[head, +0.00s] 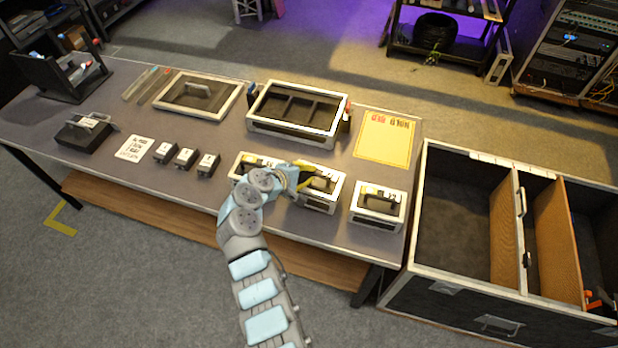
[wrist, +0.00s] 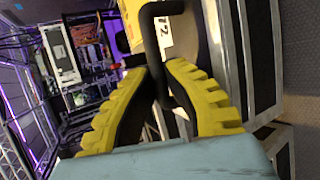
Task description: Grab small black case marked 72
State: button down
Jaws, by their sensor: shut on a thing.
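A small black case with pale metal edges (head: 321,204) stands upright near the front edge of the table, the middle one of three in a row. In the wrist view its label reads 72 (wrist: 165,31), beside a yellow patch and a black loop handle (wrist: 150,42). My gripper (head: 304,180) is at the top of this case. Its yellow ribbed fingers (wrist: 160,80) are shut on the black handle. The case appears to rest on the table. My wrist and fingers hide part of its top in the head view.
Similar cases stand close on the left (head: 238,172) and right (head: 378,220). Behind are an open divided tray (head: 290,129) and a yellow sheet (head: 384,140). A large open trunk with dividers (head: 455,156) adjoins the table's right end. Small black blocks (head: 185,157) sit left.

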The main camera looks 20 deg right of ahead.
jog(key=s+r, duration=0.1)
jog(key=s+a+r, duration=0.1)
jog(key=s+r, duration=0.1)
jog(key=s+r+p, duration=0.1)
jog(key=r, duration=0.1)
jog(key=shift+s+a+r, duration=0.2)
jog(key=shift+a+r, duration=0.05)
jog(key=s+a+r, duration=0.3)
jog(key=s+r, duration=0.1)
jog(key=s, duration=0.4)
jog(key=shift+s+r, duration=0.15)
jog(key=shift+s, duration=0.2)
